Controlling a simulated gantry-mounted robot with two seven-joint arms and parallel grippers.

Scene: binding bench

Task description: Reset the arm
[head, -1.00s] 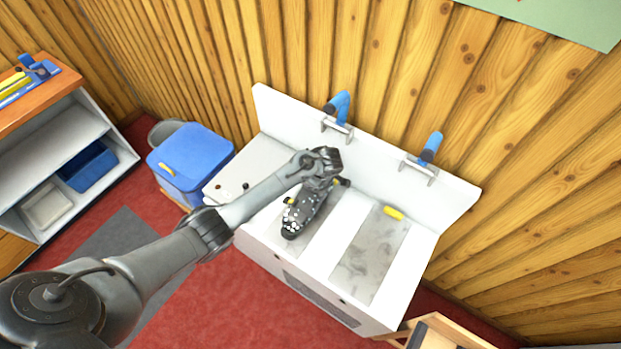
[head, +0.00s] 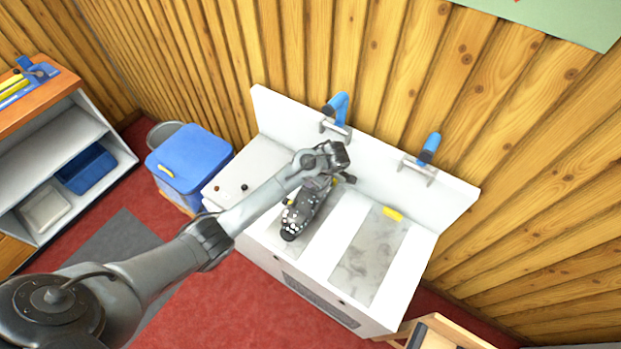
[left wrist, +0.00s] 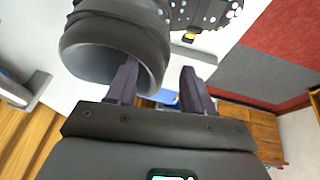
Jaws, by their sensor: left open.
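My left arm reaches over the white bench (head: 322,237) in the head view, and its gripper (head: 347,178) is at the back end of a dark boot with white dots (head: 298,216). The boot lies on the left grey strip of the bench top, and my wrist hides part of it. In the left wrist view the two fingers of my left gripper (left wrist: 160,92) are apart. The boot's dark round cuff (left wrist: 112,48) is close to the left finger; I cannot tell if they touch. The dotted boot body (left wrist: 208,12) shows at the top. My right gripper is out of view.
Two blue-handled clamps (head: 339,108) (head: 428,149) stand at the bench's back panel. A blue bin (head: 190,165) stands left of the bench, and a shelf unit (head: 50,150) is further left.

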